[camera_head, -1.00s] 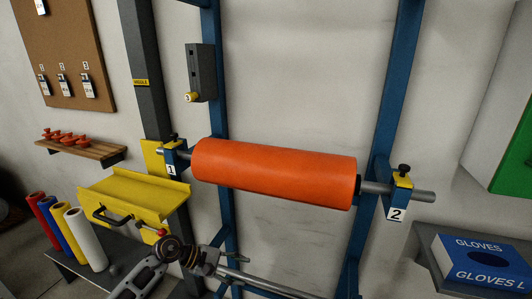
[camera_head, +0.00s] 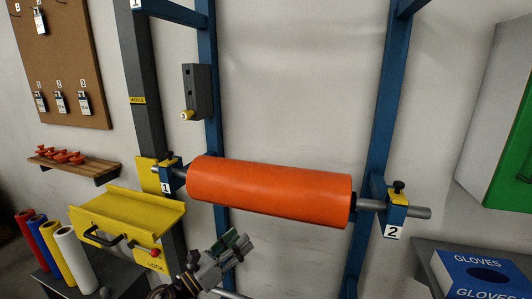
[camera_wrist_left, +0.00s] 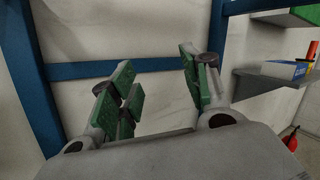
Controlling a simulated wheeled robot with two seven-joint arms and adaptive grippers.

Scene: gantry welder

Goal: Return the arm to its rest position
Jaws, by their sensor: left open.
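My left gripper (camera_head: 232,248) is at the bottom of the head view, below the orange roll (camera_head: 270,191). Its green-padded fingers are apart and hold nothing. The left wrist view shows the same open gripper (camera_wrist_left: 154,78) with a clear gap between the fingers, in front of the pale wall and a blue frame (camera_wrist_left: 85,69). Most of the left arm is out of the picture. My right gripper is in neither view.
A yellow tray (camera_head: 125,215) with a clamp handle stands left of the gripper. A gloves box (camera_head: 478,272) sits on a shelf at lower right.

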